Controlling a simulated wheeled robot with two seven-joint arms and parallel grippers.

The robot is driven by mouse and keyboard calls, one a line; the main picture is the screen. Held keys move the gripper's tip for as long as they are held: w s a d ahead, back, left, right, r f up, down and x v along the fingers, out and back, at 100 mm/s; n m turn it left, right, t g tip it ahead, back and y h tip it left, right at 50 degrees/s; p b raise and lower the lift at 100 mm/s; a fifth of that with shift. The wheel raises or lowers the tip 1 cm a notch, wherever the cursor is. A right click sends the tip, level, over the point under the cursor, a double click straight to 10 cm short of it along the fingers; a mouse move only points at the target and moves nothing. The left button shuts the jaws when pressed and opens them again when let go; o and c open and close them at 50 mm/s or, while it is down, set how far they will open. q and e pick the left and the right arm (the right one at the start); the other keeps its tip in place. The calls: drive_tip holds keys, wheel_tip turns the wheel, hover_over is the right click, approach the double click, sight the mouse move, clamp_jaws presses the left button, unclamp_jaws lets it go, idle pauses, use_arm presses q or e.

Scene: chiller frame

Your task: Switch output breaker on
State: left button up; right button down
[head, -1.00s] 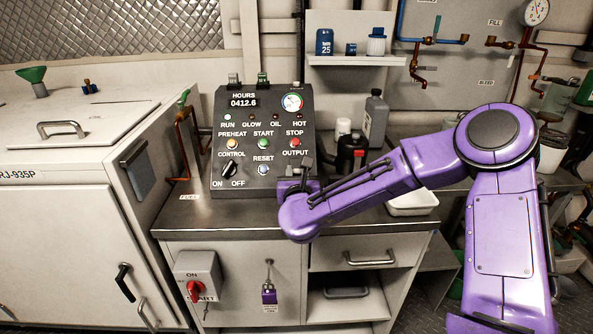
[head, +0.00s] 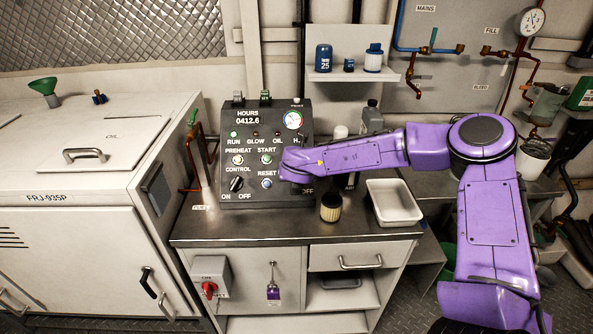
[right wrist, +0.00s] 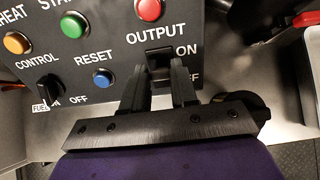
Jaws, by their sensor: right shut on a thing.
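The black control panel (head: 250,185) stands on the counter, its green RUN lamp lit. In the right wrist view the OUTPUT breaker (right wrist: 159,57) is a black switch below the red STOP button (right wrist: 149,9), beside the ON and OFF labels. My right gripper (right wrist: 159,72) is shut on the breaker, with one finger on each side of it. The fingers partly cover the breaker, so I cannot tell clearly which way it is set. In the head view my purple right hand hides the breaker. My left gripper is not in view.
The blue RESET button (right wrist: 102,79) and black CONTROL knob (right wrist: 46,89) sit left of my fingers. A small round filter (head: 331,208) and a white tray (head: 394,203) stand on the counter (head: 270,230). A shelf (head: 352,76) with small containers hangs above.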

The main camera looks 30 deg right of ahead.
drive_tip(key=shift+w+g, duration=0.1)
drive_tip(key=shift+g, duration=0.2)
drive_tip(key=c, duration=0.9)
unclamp_jaws()
drive_tip(key=b+v, duration=0.2)
drive_tip(key=v, duration=0.8)
drive_tip(key=shift+d+r, duration=0.1)
drive_tip(key=shift+r, duration=0.15)
